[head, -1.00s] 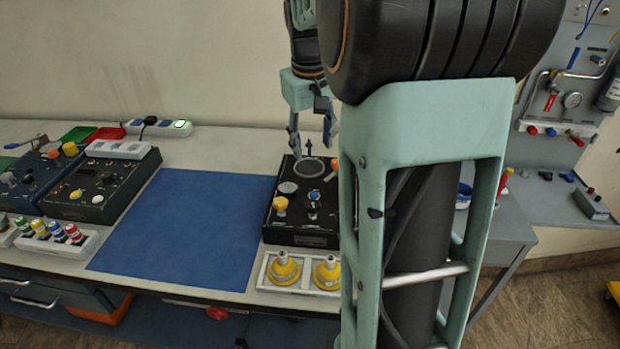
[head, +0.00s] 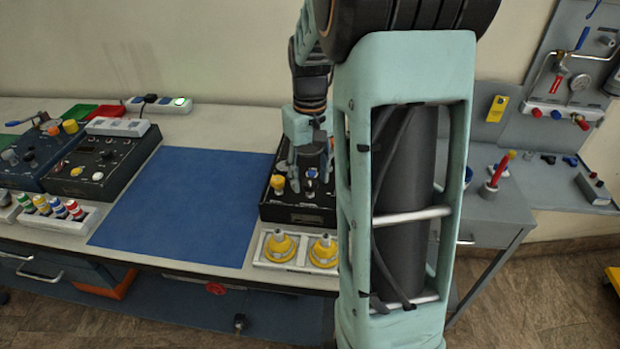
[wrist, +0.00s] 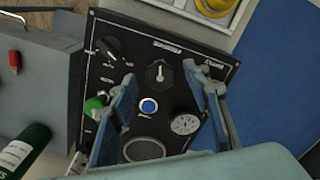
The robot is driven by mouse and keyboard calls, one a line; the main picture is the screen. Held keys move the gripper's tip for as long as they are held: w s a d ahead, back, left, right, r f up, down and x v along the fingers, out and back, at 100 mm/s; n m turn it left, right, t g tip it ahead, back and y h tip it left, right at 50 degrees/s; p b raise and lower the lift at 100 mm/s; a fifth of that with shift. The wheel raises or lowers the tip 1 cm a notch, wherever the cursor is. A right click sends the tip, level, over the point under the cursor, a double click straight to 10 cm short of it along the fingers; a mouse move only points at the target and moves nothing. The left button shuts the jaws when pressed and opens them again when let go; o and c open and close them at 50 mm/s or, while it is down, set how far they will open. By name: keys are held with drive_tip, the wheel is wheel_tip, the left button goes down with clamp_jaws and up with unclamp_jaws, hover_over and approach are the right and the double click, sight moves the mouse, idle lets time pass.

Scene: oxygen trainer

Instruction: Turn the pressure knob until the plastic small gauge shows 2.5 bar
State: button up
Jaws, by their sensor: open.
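The black trainer box (head: 305,214) stands right of the blue mat in the head view. In the wrist view its white-faced small gauge (wrist: 185,124) is too small to read. A black pointer knob (wrist: 158,72) lies between my finger ends, beside a blue button (wrist: 149,106). A yellow knob (head: 277,183) is at the box's left in the head view; in the wrist view it seems hidden behind a finger. I cannot tell which is the pressure knob. My gripper (wrist: 164,77) is open and empty over the panel; contact cannot be told.
Another black knob (wrist: 108,47) and a green part (wrist: 95,103) sit on the panel. Yellow fittings (head: 281,245) stand in a white tray before the box. The blue mat (head: 185,205) is clear. More trainer boxes (head: 100,165) stand left.

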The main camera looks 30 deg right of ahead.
drive_tip(key=shift+f, duration=0.45)
drive_tip(key=shift+c, duration=0.3)
drive_tip(key=c, duration=1.1)
drive_tip(key=shift+m, duration=0.7)
drive_tip(key=o, duration=1.2)
drive_tip(key=shift+c, duration=0.2)
